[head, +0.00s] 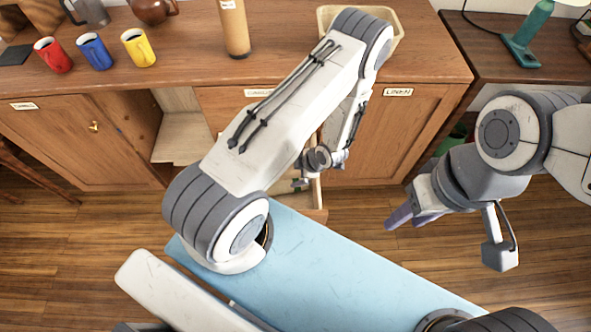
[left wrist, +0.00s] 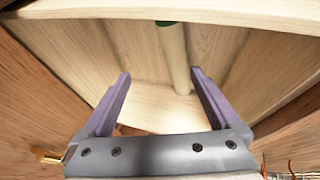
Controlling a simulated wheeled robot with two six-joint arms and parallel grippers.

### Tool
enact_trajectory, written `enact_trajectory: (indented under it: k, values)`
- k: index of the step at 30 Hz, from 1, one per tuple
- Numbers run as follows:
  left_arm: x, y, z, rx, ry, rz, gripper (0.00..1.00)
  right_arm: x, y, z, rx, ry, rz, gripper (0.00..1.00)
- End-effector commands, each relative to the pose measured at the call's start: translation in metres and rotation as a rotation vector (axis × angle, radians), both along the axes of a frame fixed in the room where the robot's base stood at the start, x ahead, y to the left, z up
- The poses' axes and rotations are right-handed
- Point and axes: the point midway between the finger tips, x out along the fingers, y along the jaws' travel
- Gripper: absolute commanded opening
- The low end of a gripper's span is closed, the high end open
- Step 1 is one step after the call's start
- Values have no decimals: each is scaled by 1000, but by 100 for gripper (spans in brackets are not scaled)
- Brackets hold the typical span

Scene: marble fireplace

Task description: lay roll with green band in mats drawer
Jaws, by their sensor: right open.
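A pale roll with a green band (left wrist: 174,52) lies inside a pale wooden drawer in the left wrist view; the green shows at its far end. My left gripper (left wrist: 160,76) is open above it, and the roll lies beyond and between the two purple fingers, with no grip on it. In the head view the open drawer (head: 314,214) shows below the cabinet top, mostly hidden by my left arm. My left gripper (head: 312,182) is mostly hidden there too. My right gripper (head: 410,215) is open and empty over the floor at the right.
A tan roll (head: 235,28) stands on the cabinet top (head: 190,70) near a pale basket (head: 325,15). Red (head: 53,56), blue (head: 95,52) and yellow (head: 139,48) mugs stand at the left. A cupboard door (head: 125,120) stands open. A green lamp (head: 527,42) is at the right.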

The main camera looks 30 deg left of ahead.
Motion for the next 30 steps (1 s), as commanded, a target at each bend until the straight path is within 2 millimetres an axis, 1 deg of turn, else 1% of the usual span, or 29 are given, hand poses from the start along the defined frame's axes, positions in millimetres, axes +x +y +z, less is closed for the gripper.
enact_trajectory:
  k: [5, 8, 11, 18, 21, 25, 30]
  values:
    - [0, -1, 1, -1, 0, 0, 96, 0, 0, 0, 0, 0, 0, 45]
    - [0, -4, 8, 0, 0, -2, 96, 0, 0, 2, 0, 0, 0, 45]
    - [0, -12, 23, -1, -2, -3, 96, 0, 0, 4, 0, 0, 0, 45]
    - [-2, -35, 67, -1, -3, -3, 96, 0, 0, 15, 0, 0, 0, 45]
    - [-3, -42, 80, 0, -2, -1, 96, 0, 0, 18, 0, 0, 0, 45]
    - [-3, -48, 90, 0, -1, -1, 96, 0, 0, 21, 0, 0, 0, 45]
    - [-4, -50, 92, 0, 0, -1, 96, 0, 0, 21, 0, 0, 0, 45]
